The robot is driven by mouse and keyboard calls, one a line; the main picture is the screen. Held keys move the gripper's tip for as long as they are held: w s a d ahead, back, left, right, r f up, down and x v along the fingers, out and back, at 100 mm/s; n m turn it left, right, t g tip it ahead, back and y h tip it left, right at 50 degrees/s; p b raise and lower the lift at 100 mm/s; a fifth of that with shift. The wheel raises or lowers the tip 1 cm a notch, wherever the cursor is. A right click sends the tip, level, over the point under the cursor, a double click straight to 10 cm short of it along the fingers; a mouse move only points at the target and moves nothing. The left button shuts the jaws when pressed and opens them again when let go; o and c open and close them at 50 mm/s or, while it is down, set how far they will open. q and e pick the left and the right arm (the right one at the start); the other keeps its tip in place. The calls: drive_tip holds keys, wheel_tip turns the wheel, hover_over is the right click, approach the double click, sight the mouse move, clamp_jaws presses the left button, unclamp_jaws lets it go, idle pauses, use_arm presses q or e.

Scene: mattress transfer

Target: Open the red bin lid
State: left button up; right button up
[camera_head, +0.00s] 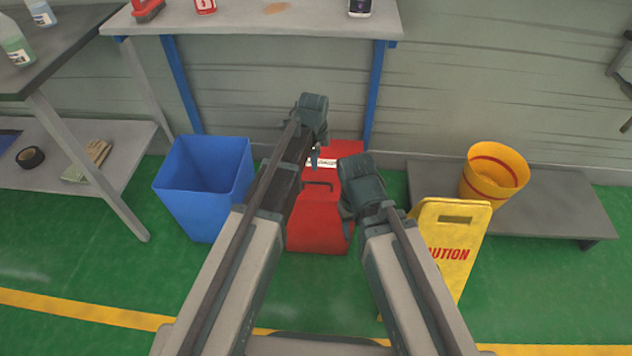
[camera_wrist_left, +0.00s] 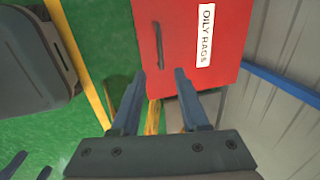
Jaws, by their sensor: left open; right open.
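The red bin (camera_head: 318,232) stands on the green floor below the back table, partly hidden by my arms. Its lid appears shut and carries a dark handle (camera_head: 318,184) and a white label. The left wrist view shows the lid (camera_wrist_left: 230,25), the handle (camera_wrist_left: 158,45) and the label "OILY RAGS" (camera_wrist_left: 205,35). My left gripper (camera_head: 314,157) is over the lid, near the label and handle. Its open fingers (camera_wrist_left: 160,76) are empty, with the handle ahead of the gap. My right gripper (camera_head: 347,210) is open at the bin's right side; its fingers are mostly hidden.
A blue bin (camera_head: 205,190) stands close to the left. A yellow caution sign (camera_head: 452,240) is at the right, near my right arm. A yellow bucket (camera_head: 492,175) sits on a low grey platform (camera_head: 560,205). The table (camera_head: 260,20) overhangs behind the red bin.

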sight(316, 183)
use_arm(q)
drive_tip(key=w+f+b, duration=0.1)
drive_tip(key=f+b, duration=0.8)
drive_tip(key=w+f+b, duration=0.1)
drive_tip(key=f+b, duration=0.3)
drive_tip(key=shift+w+f, duration=0.3)
drive_tip(key=shift+w, duration=0.05)
clamp_jaws()
idle(1.1)
